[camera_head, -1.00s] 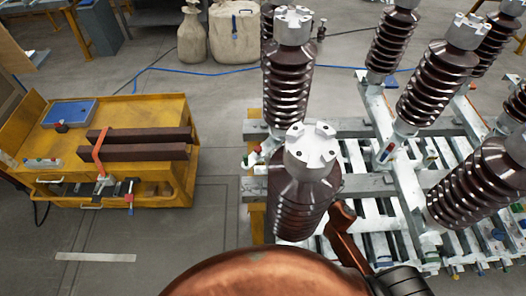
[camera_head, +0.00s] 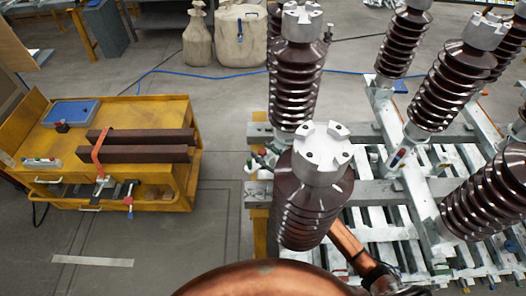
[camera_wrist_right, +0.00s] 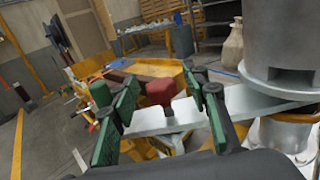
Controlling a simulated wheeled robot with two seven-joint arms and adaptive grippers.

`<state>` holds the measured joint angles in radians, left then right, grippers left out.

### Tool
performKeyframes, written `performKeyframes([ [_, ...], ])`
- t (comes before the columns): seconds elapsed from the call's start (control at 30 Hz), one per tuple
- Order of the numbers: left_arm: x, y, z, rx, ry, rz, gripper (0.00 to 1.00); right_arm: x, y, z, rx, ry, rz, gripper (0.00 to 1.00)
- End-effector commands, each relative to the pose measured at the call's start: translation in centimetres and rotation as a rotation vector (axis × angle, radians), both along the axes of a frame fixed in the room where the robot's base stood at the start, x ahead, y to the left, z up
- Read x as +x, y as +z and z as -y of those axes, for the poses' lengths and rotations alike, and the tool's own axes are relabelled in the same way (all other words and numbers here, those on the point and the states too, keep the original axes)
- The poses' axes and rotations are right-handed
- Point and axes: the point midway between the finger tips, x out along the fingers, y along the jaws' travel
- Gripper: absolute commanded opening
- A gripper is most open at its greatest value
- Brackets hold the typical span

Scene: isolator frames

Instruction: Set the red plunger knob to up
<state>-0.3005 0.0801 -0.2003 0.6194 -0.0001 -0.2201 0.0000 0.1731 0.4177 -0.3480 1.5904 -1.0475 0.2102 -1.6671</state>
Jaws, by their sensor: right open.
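In the right wrist view the red plunger knob (camera_wrist_right: 160,92) sits over a flat grey metal bar (camera_wrist_right: 170,119). My right gripper (camera_wrist_right: 165,101) is open, with green-padded fingers to the left and right of the knob. Gaps show between the pads and the knob, and nothing is held. I cannot tell whether the knob is up or down. In the head view most of my right arm's far end is hidden behind the near brown insulator (camera_head: 310,205); small green parts show at its left. My left gripper is not in view.
Ribbed insulators stand on a grey metal frame (camera_head: 385,192) at right. In the wrist view a grey metal cylinder (camera_wrist_right: 283,45) stands close on the right. A yellow cart (camera_head: 150,187) is at left, with open floor (camera_head: 218,130) between cart and frame.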

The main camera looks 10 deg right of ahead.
Motion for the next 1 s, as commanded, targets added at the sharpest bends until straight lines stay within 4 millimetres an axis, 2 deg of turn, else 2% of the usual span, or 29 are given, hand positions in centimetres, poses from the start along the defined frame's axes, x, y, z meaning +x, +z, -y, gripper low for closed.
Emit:
performKeyframes([
  [0.33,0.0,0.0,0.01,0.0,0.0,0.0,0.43,0.39,-0.07,-0.26,0.0,0.0,-0.001,0.42],
  [0.9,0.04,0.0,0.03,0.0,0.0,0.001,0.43,0.37,-0.07,-0.22,0.0,0.0,-0.001,0.03],
  [1.0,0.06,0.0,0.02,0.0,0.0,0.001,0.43,0.37,-0.07,-0.22,0.0,0.0,-0.001,0.0],
])
